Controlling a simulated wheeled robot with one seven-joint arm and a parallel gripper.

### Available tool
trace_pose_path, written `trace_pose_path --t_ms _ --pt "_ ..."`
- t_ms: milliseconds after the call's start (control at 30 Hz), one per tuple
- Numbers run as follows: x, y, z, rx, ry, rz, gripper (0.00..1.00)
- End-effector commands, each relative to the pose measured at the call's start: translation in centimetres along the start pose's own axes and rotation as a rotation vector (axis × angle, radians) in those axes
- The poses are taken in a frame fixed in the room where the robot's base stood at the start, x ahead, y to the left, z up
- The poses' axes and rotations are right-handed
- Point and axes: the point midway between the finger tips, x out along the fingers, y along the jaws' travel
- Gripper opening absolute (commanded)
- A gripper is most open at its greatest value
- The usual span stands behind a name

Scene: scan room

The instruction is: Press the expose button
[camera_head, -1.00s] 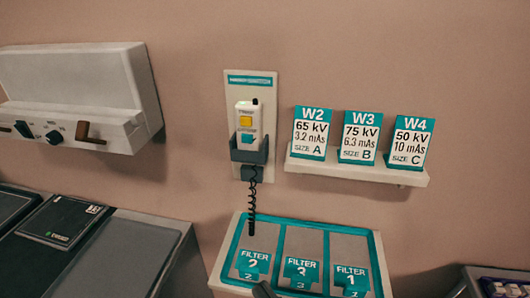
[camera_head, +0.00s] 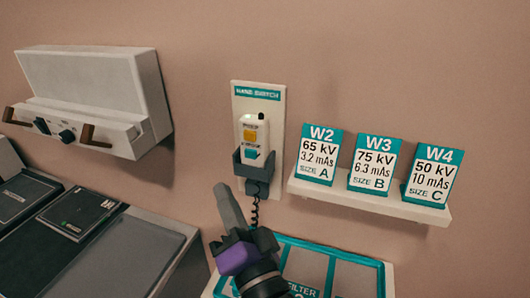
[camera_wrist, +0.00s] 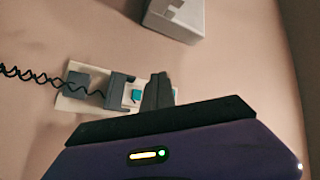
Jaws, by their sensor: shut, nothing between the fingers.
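A white hand switch (camera_head: 262,130) sits in a dark cradle (camera_head: 252,170) on a pale wall plate headed HAND SWITCH. On its face are an orange button (camera_head: 250,135) and a teal button (camera_head: 251,154) below it. Their small labels are too blurred to read. My gripper (camera_head: 221,187) is shut and empty, its tip pointing up, just left of and below the cradle in the picture. In the wrist view, my fingers (camera_wrist: 158,88) cover part of the hand switch; the teal button (camera_wrist: 136,95) shows beside them, and the orange one is hidden.
A shelf (camera_head: 380,204) with cards W2, W3 and W4 is right of the switch. A filter tray (camera_head: 374,275) lies below, partly behind my arm. A white wall unit (camera_head: 95,95) with brown levers and a counter (camera_head: 150,245) are at left. A coiled cord (camera_head: 255,212) hangs under the cradle.

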Motion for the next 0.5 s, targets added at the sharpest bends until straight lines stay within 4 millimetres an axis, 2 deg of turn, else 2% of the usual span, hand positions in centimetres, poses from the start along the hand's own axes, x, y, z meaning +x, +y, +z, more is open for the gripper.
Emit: trace_pose_path --t_ms 167,500 --pt "-0.03 0.23 0.05 0.058 -0.003 0.01 0.0" --pt "0.0 0.25 -0.01 0.06 -0.003 0.009 0.0"
